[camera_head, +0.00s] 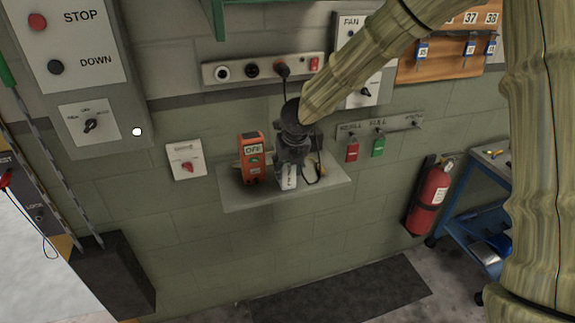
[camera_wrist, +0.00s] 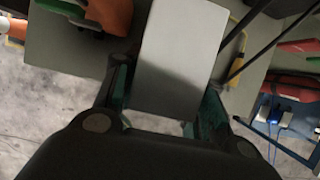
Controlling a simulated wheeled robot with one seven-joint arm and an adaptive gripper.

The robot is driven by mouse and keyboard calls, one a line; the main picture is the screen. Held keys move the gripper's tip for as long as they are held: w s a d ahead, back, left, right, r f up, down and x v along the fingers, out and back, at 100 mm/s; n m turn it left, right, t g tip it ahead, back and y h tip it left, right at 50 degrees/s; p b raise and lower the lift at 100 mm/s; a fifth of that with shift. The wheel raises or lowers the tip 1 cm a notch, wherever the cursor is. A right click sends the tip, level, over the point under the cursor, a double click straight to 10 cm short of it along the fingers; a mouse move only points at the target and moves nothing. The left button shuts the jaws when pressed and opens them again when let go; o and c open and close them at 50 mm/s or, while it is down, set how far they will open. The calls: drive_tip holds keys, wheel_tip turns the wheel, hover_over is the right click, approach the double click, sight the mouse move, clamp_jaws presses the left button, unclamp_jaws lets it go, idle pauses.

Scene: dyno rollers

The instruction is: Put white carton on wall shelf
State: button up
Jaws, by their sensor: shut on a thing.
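The white carton (camera_wrist: 178,48) is between the two fingers of my gripper (camera_wrist: 160,100) in the wrist view, and the gripper is shut on it. In the head view the white carton (camera_head: 289,177) shows below my gripper (camera_head: 290,162), at the wall shelf (camera_head: 240,201). The shelf is a grey board on the green block wall; it also shows in the wrist view (camera_wrist: 65,55). The carton's lower end is over the middle of the shelf, between an orange device and a yellow-handled item. I cannot tell whether the carton touches the board.
An orange device (camera_head: 251,158) stands on the shelf's left. A yellow-handled item (camera_head: 316,172) is on its right, close to my gripper. A socket strip (camera_head: 262,69) with a plugged cable is above. A fire extinguisher (camera_head: 430,195) hangs right, beside a blue cart (camera_head: 480,215).

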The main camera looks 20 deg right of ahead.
drive_tip(key=shift+f, duration=0.25)
drive_tip(key=o, duration=1)
drive_tip(key=shift+r, duration=0.2)
drive_tip(key=b+v, duration=0.1)
drive_tip(key=v, duration=1.1)
drive_tip(key=shift+s+b, duration=0.15)
drive_tip(key=shift+b, duration=0.15)
drive_tip(key=s+d+f+n+h, duration=0.15)
drive_tip(key=s+f+n, duration=0.35)
drive_tip(key=f, duration=0.6)
drive_tip(key=s+d+f+n+g+h, duration=0.15)
drive_tip(key=s+f+n, duration=0.25)
drive_tip(key=f+n, duration=0.5)
drive_tip(key=s+d+f+n+t+h, duration=0.1)
drive_tip(key=s+d+f+n, duration=0.25)
drive_tip(key=f, duration=0.95)
drive_tip(key=s+a+f+n+g+y, duration=0.1)
drive_tip(key=s+f+n, duration=0.4)
drive_tip(key=s, duration=0.4)
drive_tip(key=s+a+f+n+g+y, duration=0.1)
drive_tip(key=s+a+f+n, duration=0.1)
drive_tip(key=s+f+n, duration=0.4)
drive_tip(key=s+a+f+n+g+y, duration=0.1)
drive_tip(key=s+f+n, duration=0.4)
drive_tip(key=s, duration=0.9)
drive_tip(key=shift+s+a+f+n+g+y, duration=0.1)
drive_tip(key=shift+a+f+n+g+y, duration=0.25)
drive_tip(key=shift+n, duration=0.5)
drive_tip(key=shift+r, duration=0.1)
